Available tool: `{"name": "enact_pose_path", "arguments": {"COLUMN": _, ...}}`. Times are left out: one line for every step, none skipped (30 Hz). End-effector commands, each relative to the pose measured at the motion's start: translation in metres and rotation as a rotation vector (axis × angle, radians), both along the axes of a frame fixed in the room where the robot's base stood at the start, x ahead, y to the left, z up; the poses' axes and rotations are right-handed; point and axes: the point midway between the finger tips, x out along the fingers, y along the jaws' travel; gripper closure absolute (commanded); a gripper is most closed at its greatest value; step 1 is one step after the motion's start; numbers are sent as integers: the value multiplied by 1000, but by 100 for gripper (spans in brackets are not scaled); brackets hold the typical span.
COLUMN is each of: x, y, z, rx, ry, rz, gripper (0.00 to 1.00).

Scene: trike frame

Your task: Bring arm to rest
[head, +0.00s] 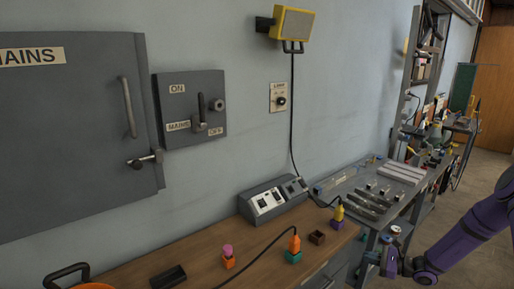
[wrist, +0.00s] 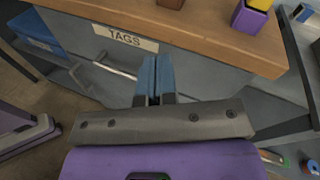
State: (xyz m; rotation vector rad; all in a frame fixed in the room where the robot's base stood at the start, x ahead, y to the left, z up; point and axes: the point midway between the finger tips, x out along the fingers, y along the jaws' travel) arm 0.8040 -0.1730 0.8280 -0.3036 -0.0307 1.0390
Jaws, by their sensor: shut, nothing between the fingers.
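In the wrist view my gripper (wrist: 154,72) has its two blue-grey fingers pressed together, with nothing held between them. The fingers point toward the front of the wooden bench (wrist: 210,30), over a grey drawer front with a TAGS label (wrist: 125,38). In the head view my purple arm (head: 462,243) reaches in from the right edge, low beside the right end of the bench (head: 200,247). The fingers are hard to make out there.
A purple block with a yellow top (wrist: 254,15) stands near the bench edge. A drawer handle (wrist: 113,67) sticks out close to my fingers. A grey metal worktable (head: 350,185) with tools stands beyond the bench. Open floor (head: 488,200) lies at the right.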

Motion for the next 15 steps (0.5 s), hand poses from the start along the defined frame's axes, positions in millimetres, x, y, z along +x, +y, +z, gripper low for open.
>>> {"name": "enact_pose_path", "arguments": {"x": 1, "y": 5, "z": 19, "rx": -37, "ry": -18, "rz": 46, "gripper": 100}}
{"name": "enact_pose_path", "arguments": {"x": 1, "y": 7, "z": 29, "rx": -57, "ry": -27, "rz": 71, "gripper": 100}}
{"name": "enact_pose_path", "arguments": {"x": 1, "y": 11, "z": 42, "rx": -86, "ry": -40, "rz": 105, "gripper": 100}}
{"name": "enact_pose_path", "arguments": {"x": 0, "y": 14, "z": 51, "rx": -106, "ry": -49, "rz": 132, "gripper": 100}}
{"name": "enact_pose_path", "arguments": {"x": -1, "y": 16, "z": 61, "rx": -128, "ry": -57, "rz": 156, "gripper": 100}}
{"name": "enact_pose_path", "arguments": {"x": -3, "y": 20, "z": 73, "rx": -156, "ry": -69, "rz": 190, "gripper": 100}}
{"name": "enact_pose_path", "arguments": {"x": -4, "y": 23, "z": 82, "rx": -177, "ry": -78, "rz": 214, "gripper": 100}}
{"name": "enact_pose_path", "arguments": {"x": -5, "y": 26, "z": 92, "rx": -200, "ry": -88, "rz": 239, "gripper": 100}}
{"name": "enact_pose_path", "arguments": {"x": -7, "y": 29, "z": 104, "rx": -229, "ry": -100, "rz": 271, "gripper": 100}}
{"name": "enact_pose_path", "arguments": {"x": -9, "y": 33, "z": 113, "rx": -250, "ry": -109, "rz": 295, "gripper": 100}}
{"name": "enact_pose_path", "arguments": {"x": -11, "y": 35, "z": 122, "rx": -273, "ry": -118, "rz": 319, "gripper": 100}}
{"name": "enact_pose_path", "arguments": {"x": -14, "y": 39, "z": 134, "rx": -302, "ry": -130, "rz": 349, "gripper": 100}}
{"name": "enact_pose_path", "arguments": {"x": -16, "y": 42, "z": 143, "rx": -323, "ry": -139, "rz": 373, "gripper": 100}}
{"name": "enact_pose_path", "arguments": {"x": -19, "y": 45, "z": 151, "rx": -345, "ry": -148, "rz": 395, "gripper": 100}}
{"name": "enact_pose_path", "arguments": {"x": -22, "y": 48, "z": 163, "rx": -375, "ry": -160, "rz": 424, "gripper": 100}}
